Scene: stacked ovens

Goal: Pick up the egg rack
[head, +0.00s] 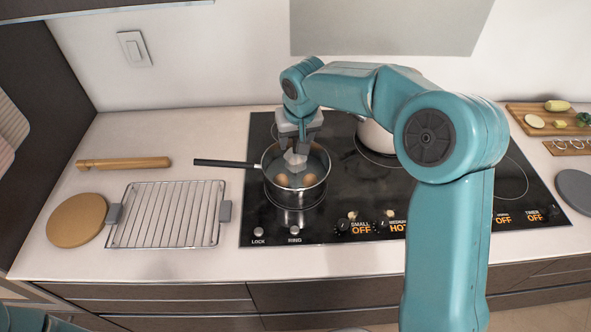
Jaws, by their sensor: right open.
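A steel pot (313,193) with a long dark handle stands on the left part of the black cooktop. Brown eggs (309,179) sit inside it. A light grey piece (295,160) stands up among the eggs; it may be the egg rack's grip, but the rack's body cannot be made out. My right gripper (298,148) reaches down over the pot from above, its jaws open at this grey piece. The fingertips overlap it, so I cannot tell whether they touch it. My left gripper is not in view.
A wire rack (170,212) with grey end grips, a round wooden board (77,220) and a rolling pin (124,163) lie left of the cooktop (262,222). Another pot (376,138) stands behind my right arm. A cutting board (521,112) with vegetables lies at far right.

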